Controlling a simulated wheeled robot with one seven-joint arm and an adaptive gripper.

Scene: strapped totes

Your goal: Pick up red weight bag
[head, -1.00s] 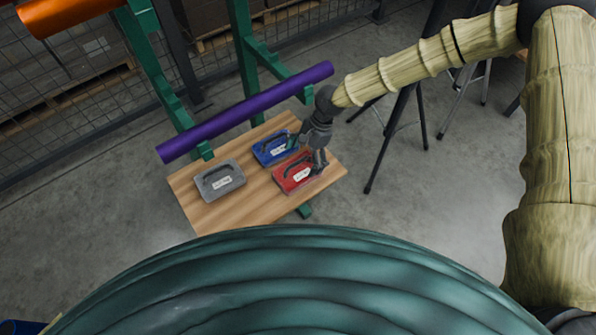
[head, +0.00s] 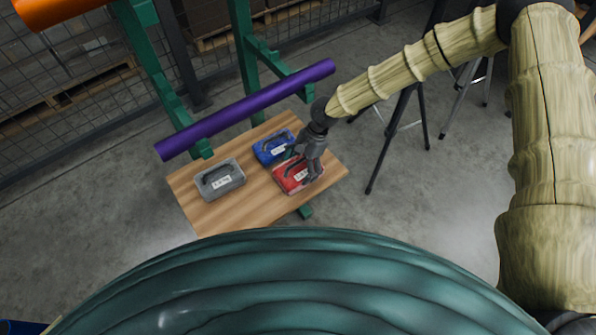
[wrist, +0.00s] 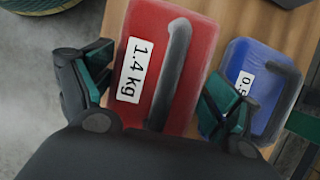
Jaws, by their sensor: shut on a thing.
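The red weight bag (head: 287,181) lies on the wooden board, partly hidden by my gripper (head: 308,174) in the head view. In the wrist view, the red weight bag (wrist: 183,85) shows a dark handle and a white "1.4 kg" label. My gripper (wrist: 155,88) has one green-padded finger on each side of it and is shut on it. The right finger sits between the red bag and the blue weight bag (wrist: 262,85). I cannot see clear space under the red bag.
The blue weight bag (head: 267,153) lies close behind the red one. A grey weight bag (head: 229,187) lies to the left. The wooden board (head: 262,208) has bare room at its front. A purple bar (head: 245,110) on green supports crosses behind; black tripod legs (head: 390,145) stand right.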

